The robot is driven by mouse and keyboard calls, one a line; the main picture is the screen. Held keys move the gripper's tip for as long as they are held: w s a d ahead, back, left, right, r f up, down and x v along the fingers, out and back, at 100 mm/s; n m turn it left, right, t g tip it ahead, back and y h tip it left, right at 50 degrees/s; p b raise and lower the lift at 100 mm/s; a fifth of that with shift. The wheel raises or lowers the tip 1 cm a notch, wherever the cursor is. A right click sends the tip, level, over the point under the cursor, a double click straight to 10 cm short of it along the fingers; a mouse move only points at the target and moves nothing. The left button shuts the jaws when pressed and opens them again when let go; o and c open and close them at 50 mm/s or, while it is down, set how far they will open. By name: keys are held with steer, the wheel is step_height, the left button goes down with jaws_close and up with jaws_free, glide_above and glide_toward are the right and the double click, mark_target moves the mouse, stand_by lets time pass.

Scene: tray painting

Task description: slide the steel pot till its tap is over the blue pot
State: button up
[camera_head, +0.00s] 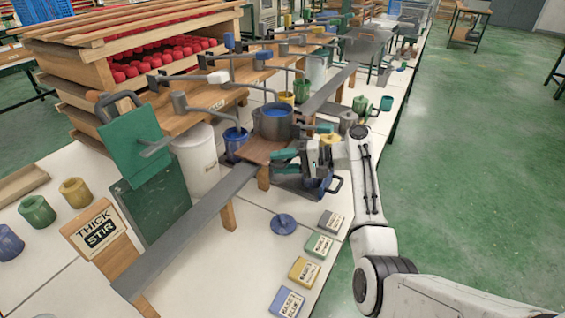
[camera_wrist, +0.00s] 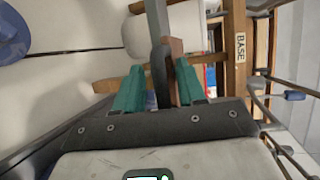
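The steel pot (camera_head: 272,128), with blue liquid in it, stands near a brown wooden board (camera_head: 262,152) by the long grey rail (camera_head: 190,226). I cannot make out its tap. A blue pot (camera_head: 236,142) is just left of it, under a paddle arm. My gripper (camera_head: 288,161) is low at the right of the board, its teal fingers apart. In the wrist view my gripper (camera_wrist: 160,88) has a dark upright bar and a brown wooden piece between the fingers, with a gap at the left finger. I cannot tell whether the right finger touches.
A blue lid (camera_head: 284,224) and several label cards (camera_head: 304,270) lie on the white bench in front. A white bucket (camera_head: 195,160) and a green board (camera_head: 155,195) stand left of the rail. A thick/stir sign (camera_head: 98,228) stands at the near left.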

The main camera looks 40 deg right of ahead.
steer(key=v, duration=1)
steer(key=shift+s+d, duration=0.25)
steer(key=shift+s, duration=0.05)
steer(key=shift+d, duration=0.1)
